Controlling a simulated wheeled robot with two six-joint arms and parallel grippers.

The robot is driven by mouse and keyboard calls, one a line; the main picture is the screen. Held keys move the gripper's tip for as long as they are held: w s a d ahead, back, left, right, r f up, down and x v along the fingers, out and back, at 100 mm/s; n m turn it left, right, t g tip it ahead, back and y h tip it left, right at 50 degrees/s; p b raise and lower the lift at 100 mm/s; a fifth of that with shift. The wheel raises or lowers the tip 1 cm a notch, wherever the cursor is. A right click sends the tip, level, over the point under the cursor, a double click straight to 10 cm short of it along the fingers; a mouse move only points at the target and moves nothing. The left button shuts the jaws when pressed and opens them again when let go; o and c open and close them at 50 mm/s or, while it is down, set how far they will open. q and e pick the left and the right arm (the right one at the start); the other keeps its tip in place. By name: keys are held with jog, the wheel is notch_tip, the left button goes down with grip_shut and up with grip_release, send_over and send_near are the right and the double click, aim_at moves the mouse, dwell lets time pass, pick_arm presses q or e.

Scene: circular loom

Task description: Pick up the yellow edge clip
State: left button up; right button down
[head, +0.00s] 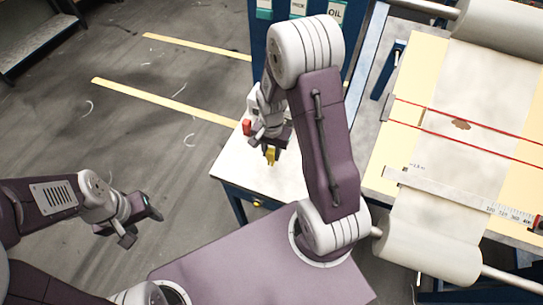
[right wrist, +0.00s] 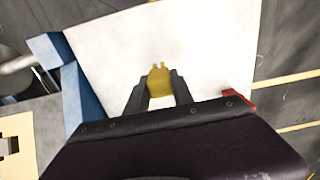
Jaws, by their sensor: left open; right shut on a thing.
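The yellow edge clip (head: 271,155) is between the fingers of my right gripper (head: 268,148), over the white top of a small table. In the right wrist view the clip (right wrist: 159,82) stands between the two dark fingertips (right wrist: 159,92), with its forked end pointing away from the gripper. My right gripper is shut on it. I cannot tell whether the clip still touches the table top. My left gripper (head: 138,222) is open and empty above the floor at the left.
The small white-topped table (head: 235,175) has a red object (head: 247,127) near its left edge. A larger table at the right carries a fabric roll (head: 430,250), a ruler strip (head: 455,192) and red lines. A blue cabinet (head: 262,40) stands behind.

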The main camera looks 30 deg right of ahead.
jog(key=s+d+r+b, duration=0.1)
jog(key=s+d+r, duration=0.4)
jog(key=d+r, duration=0.3)
jog(key=shift+s+d+r, duration=0.3)
jog(key=shift+d, duration=0.85)
